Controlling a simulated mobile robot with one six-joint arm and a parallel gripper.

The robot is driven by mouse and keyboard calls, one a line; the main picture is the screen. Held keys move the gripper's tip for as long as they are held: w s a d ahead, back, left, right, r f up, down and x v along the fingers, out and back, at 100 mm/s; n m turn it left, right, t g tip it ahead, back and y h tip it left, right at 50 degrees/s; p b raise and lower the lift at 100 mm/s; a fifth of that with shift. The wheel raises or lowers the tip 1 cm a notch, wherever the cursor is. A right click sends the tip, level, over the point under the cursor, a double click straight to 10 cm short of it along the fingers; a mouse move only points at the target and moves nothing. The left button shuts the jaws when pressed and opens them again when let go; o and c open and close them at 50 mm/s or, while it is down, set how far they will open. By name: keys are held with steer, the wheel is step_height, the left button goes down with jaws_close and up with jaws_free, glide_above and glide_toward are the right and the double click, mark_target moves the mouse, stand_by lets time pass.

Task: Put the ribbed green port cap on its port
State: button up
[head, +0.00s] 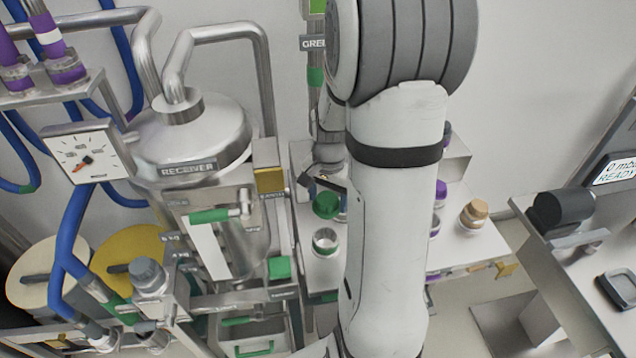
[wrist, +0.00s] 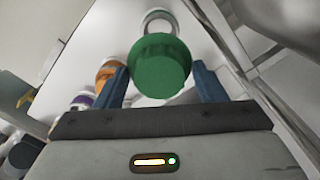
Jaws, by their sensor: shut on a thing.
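The ribbed green cap (head: 326,205) is held by my gripper (head: 322,186), with the gripper mostly hidden by my arm in the head view. In the wrist view the green cap (wrist: 160,66) sits between the two blue fingers of my gripper (wrist: 162,84), which is shut on it. I cannot tell whether this ring is the cap's port.
A steel receiver vessel (head: 190,145) with pipes and a green-handled valve (head: 210,215) stands to the left. A green-banded pipe (head: 315,75) rises behind. Purple and tan-capped items (head: 474,212) stand right of my arm. A console bench (head: 580,240) is at far right.

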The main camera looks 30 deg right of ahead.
steer(key=shift+f+b, duration=1.95)
steer(key=shift+f, duration=0.85)
steer(key=shift+r, duration=0.2)
steer(key=shift+s+r, duration=0.1)
steer(key=shift+r, duration=0.15)
steer(key=shift+f, duration=0.1)
steer(key=shift+f+b, duration=1.15)
steer(key=shift+f, duration=0.35)
steer(key=shift+f, duration=0.1)
steer(key=shift+f+b, duration=0.9)
steer(key=shift+f, duration=0.1)
steer(key=shift+f+b, duration=0.95)
steer(key=shift+f, duration=0.1)
